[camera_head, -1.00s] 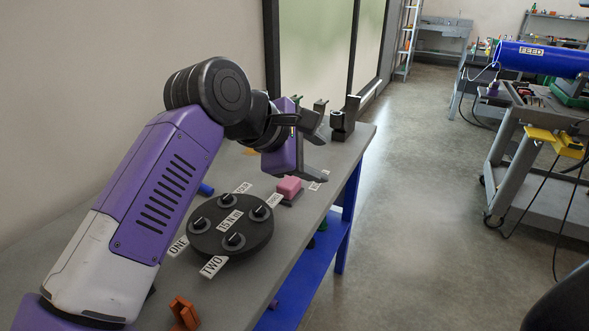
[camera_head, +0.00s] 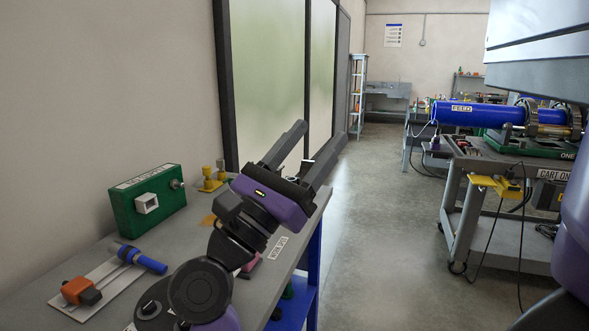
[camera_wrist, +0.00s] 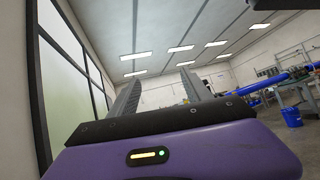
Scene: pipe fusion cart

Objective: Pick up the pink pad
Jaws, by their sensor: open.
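The pink pad (camera_head: 251,262) lies on the grey workbench (camera_head: 185,242) in the head view. It is largely hidden behind my arm, with only a small pink part showing. My gripper (camera_head: 316,142) is raised above the bench and points up and away toward the back of the room. Its two fingers are spread and nothing is between them. The wrist view shows the gripper (camera_wrist: 160,86) open and empty against the ceiling, with no pad in sight.
A green box (camera_head: 152,203) with a white socket stands at the bench's back left. A blue and orange part lies on a white plate (camera_head: 105,277). A black round fixture (camera_head: 155,305) is partly covered by my arm. A cart with a blue FEED pipe (camera_head: 475,113) stands right, across open floor.

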